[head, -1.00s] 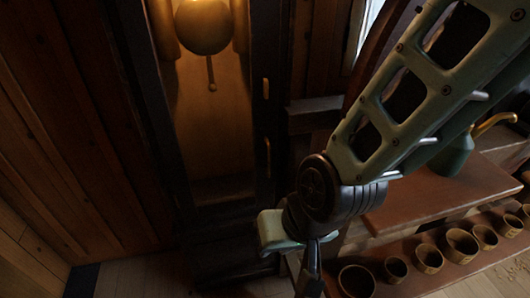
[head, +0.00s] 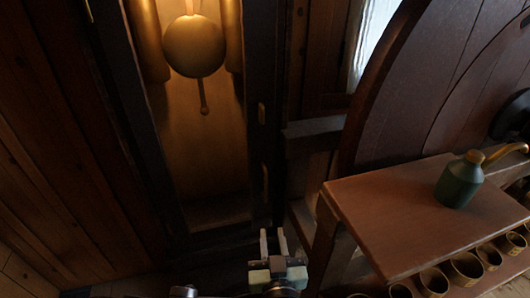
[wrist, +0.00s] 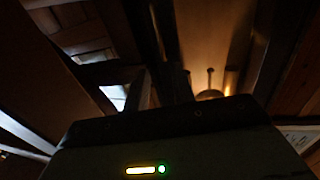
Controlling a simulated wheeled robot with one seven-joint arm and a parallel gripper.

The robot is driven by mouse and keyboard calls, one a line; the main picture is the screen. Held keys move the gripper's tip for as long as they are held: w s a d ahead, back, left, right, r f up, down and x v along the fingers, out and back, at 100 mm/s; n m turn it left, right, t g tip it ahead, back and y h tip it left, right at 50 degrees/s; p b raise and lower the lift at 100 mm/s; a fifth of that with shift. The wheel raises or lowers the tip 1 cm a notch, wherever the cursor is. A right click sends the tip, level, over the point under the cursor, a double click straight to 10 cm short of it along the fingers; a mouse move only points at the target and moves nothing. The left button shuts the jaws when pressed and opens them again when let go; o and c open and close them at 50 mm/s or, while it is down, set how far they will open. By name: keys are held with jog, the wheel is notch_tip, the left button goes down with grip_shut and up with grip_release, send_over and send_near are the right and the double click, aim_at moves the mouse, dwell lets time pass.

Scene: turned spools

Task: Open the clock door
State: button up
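The clock is a tall dark case with a lit golden inside and a round pendulum bob (head: 194,46). The bob also shows in the wrist view (wrist: 209,95). The clock door (head: 262,60) has a dark frame and looks shut. A slim upright brass handle (head: 265,181) sits low on its right side, with a small brass piece (head: 262,113) above it. My gripper (head: 272,238) is just below the handle in the picture, its two pale fingers apart with nothing seen between them. I cannot tell how far it is from the door.
A brown wooden bench (head: 400,220) stands right of the clock, with a green can (head: 459,182) with a brass spout on top. Several small pots (head: 466,268) line a lower shelf. A plank wall (head: 50,130) is on the left.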

aim_at(266, 188)
jog(key=w, duration=0.5)
jog(key=w+a, duration=0.1)
jog(key=w, duration=1)
jog(key=shift+w+a+b, duration=0.2)
jog(key=shift+w+b, duration=0.2)
grip_shut()
